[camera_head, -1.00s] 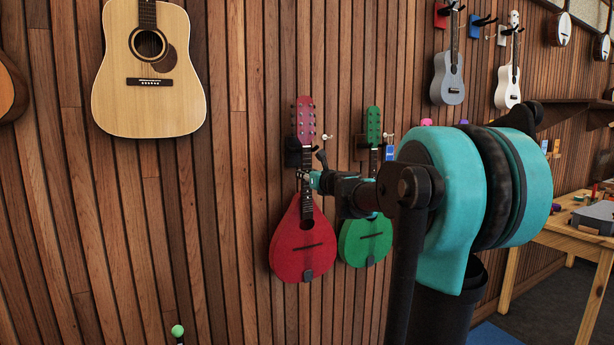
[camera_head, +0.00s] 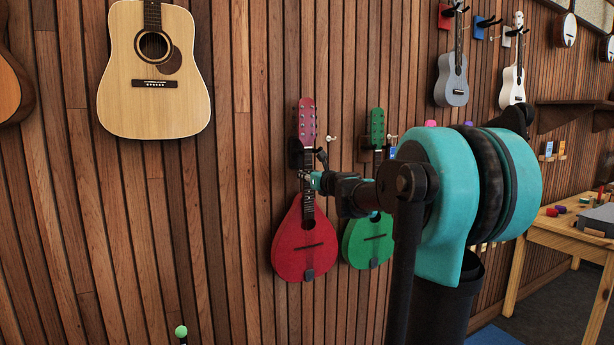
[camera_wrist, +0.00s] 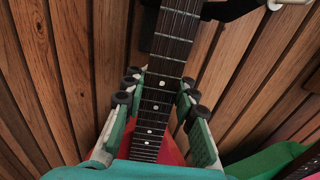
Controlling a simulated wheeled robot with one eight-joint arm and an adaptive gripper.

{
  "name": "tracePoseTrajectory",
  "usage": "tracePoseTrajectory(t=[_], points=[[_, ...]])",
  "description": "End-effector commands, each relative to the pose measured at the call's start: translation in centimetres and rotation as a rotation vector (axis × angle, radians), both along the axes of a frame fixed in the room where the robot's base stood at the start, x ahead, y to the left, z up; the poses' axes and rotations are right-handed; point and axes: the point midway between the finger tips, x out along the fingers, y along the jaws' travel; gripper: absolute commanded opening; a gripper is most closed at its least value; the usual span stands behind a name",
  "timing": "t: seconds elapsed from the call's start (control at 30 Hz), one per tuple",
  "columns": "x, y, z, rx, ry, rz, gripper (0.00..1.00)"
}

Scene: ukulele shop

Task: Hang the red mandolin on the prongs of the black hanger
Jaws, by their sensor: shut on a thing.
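The red mandolin (camera_head: 305,250) is upright against the wooden slat wall, left of the green mandolin. My gripper (camera_head: 304,177) is shut on its neck (camera_wrist: 158,98); in the wrist view the fingers lie on both sides of the fretboard. The black hanger (camera_head: 295,152) shows partly behind the top of the neck, just below the red headstock. In the wrist view a dark part of the hanger (camera_wrist: 225,9) shows beside the upper neck. Whether the headstock rests on the prongs cannot be told.
The green mandolin (camera_head: 368,242) hangs close on the right, partly behind my arm. A white-tipped peg (camera_head: 330,138) sticks out near the red headstock. A natural guitar (camera_head: 153,75) hangs at the upper left. The wall below the red mandolin is clear.

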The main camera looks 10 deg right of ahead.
Motion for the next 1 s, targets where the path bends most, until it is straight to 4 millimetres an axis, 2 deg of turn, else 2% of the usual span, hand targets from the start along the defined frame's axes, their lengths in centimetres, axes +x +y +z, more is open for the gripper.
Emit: tracePoseTrajectory(t=[0.6,0.97,1.0], points=[[0.1,0.0,-2.0,0.001,0.0,0.0,0.0],[0.1,0.0,-2.1,0.001,0.0,0.0,0.0],[0.1,0.0,-2.1,0.001,0.0,0.0,0.28]])
